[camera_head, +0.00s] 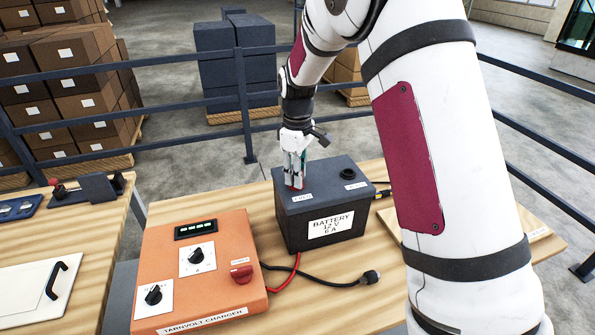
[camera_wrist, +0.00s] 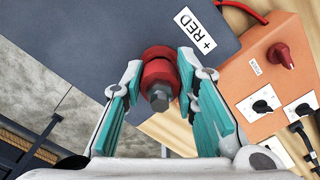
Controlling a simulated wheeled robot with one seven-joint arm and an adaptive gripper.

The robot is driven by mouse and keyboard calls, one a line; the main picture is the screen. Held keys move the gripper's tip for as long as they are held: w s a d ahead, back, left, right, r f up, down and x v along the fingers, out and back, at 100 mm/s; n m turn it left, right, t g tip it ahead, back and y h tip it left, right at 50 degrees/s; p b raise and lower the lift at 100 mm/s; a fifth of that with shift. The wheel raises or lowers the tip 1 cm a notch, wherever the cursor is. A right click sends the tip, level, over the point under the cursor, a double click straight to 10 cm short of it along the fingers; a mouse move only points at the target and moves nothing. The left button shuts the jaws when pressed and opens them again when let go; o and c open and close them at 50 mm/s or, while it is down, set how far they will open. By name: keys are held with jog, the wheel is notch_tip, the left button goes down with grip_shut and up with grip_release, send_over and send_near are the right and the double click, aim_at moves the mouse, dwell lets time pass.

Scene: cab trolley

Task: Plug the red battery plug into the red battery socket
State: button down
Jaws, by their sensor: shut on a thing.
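The dark grey battery (camera_head: 290,225) stands on the wooden bench, with a white "+ RED" label (camera_wrist: 195,28) on its top. My gripper (camera_head: 294,180) points down over the battery's left top, close to that label. In the wrist view my gripper (camera_wrist: 159,68) is shut on the red plug (camera_wrist: 158,72), a red round body with a grey hexagonal end toward the camera. A red ring shows around the plug's far end, against the battery top. The red socket is not clearly distinct from the plug, so I cannot tell how deep the plug sits.
The orange charger (camera_head: 240,225) stands left of the battery. A red cable (camera_head: 286,283) runs from it toward the battery's front base. A black plug (camera_head: 371,277) lies on the bench (camera_head: 310,310). A black socket (camera_head: 348,174) is on the battery's right top. Blue railings stand behind.

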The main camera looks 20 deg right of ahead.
jog(key=shift+s+f, duration=0.15)
jog(key=shift+f, duration=0.5)
jog(key=shift+s+f, duration=0.1)
jog(key=shift+f, duration=0.4)
jog(key=c, duration=1.5)
grip_release()
jog(key=shift+b, duration=0.3)
jog(key=shift+c, duration=0.2)
jog(key=o, duration=0.4)
jog(key=shift+c, duration=0.2)
jog(key=shift+w+f, duration=0.15)
jog(key=shift+w, duration=0.05)
jog(key=shift+r, duration=0.25)
